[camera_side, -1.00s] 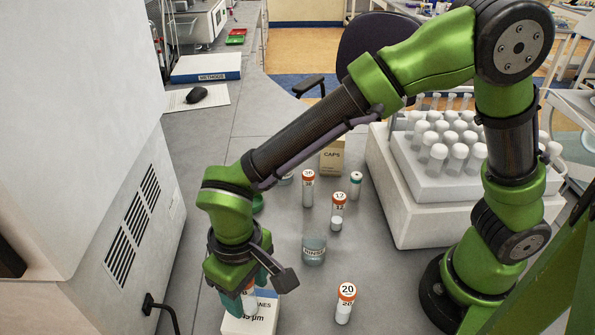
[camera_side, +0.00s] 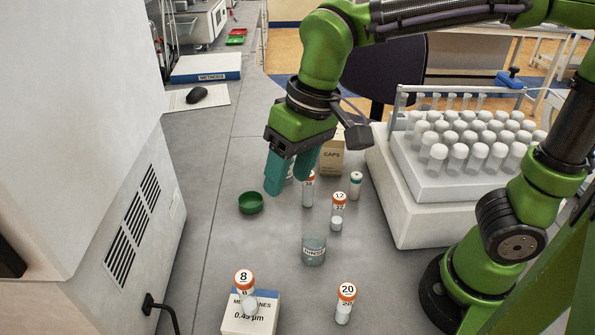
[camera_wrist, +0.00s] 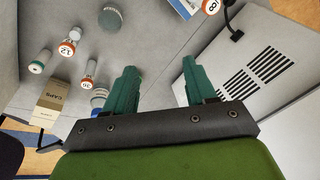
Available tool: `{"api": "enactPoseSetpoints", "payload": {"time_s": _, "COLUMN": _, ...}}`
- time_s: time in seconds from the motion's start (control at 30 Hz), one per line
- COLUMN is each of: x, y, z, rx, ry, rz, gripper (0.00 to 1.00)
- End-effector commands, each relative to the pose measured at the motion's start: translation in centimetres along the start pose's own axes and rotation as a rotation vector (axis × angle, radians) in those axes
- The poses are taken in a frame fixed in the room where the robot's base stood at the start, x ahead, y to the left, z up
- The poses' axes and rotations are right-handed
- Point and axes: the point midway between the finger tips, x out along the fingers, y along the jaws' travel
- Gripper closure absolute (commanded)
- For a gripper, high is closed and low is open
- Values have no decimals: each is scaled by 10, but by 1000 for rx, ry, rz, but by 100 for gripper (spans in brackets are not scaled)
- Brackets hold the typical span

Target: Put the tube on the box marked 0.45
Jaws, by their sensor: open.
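A clear tube with an orange cap numbered 8 (camera_side: 244,278) stands upright on top of the white and blue box marked 0.45 µm (camera_side: 234,325), at the front of the bench. In the wrist view, the cap of tube 8 (camera_wrist: 210,6) and part of the box (camera_wrist: 184,9) show at the top edge. My gripper (camera_side: 290,187) is open, with nothing between its teal fingers. It is well behind and above the box, clear of the tube. Its two fingers also show apart in the wrist view (camera_wrist: 159,68).
Orange-capped tubes 20 (camera_side: 344,313), 12 (camera_side: 337,220) and another (camera_side: 308,195), a teal-capped vial (camera_side: 355,187) and a rinse jar (camera_side: 313,251) stand on the bench. A green dish (camera_side: 250,203), caps box (camera_side: 333,158) and white tube rack (camera_side: 430,190) are farther back.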

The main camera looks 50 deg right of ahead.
Motion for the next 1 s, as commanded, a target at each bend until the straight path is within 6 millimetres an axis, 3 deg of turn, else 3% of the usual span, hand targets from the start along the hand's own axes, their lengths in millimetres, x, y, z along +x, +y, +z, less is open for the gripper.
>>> {"api": "enactPoseSetpoints", "payload": {"time_s": 0.03, "x": -13, "y": 28, "z": 3, "rx": 58, "ry": 64, "rz": -28, "gripper": 44}}
{"api": "enactPoseSetpoints", "payload": {"time_s": 0.1, "x": -24, "y": 59, "z": 10, "rx": 119, "ry": 150, "rz": -57, "gripper": 44}}
{"api": "enactPoseSetpoints", "payload": {"time_s": 0.2, "x": -33, "y": 94, "z": 24, "rx": 197, "ry": 266, "rz": -79, "gripper": 44}}
{"api": "enactPoseSetpoints", "payload": {"time_s": 0.33, "x": -36, "y": 123, "z": 39, "rx": 267, "ry": 382, "rz": -83, "gripper": 44}}
{"api": "enactPoseSetpoints", "payload": {"time_s": 0.5, "x": -36, "y": 138, "z": 48, "rx": 304, "ry": 450, "rz": -79, "gripper": 44}}
{"api": "enactPoseSetpoints", "payload": {"time_s": 1.0, "x": -36, "y": 139, "z": 48, "rx": 306, "ry": 451, "rz": -79, "gripper": 44}}
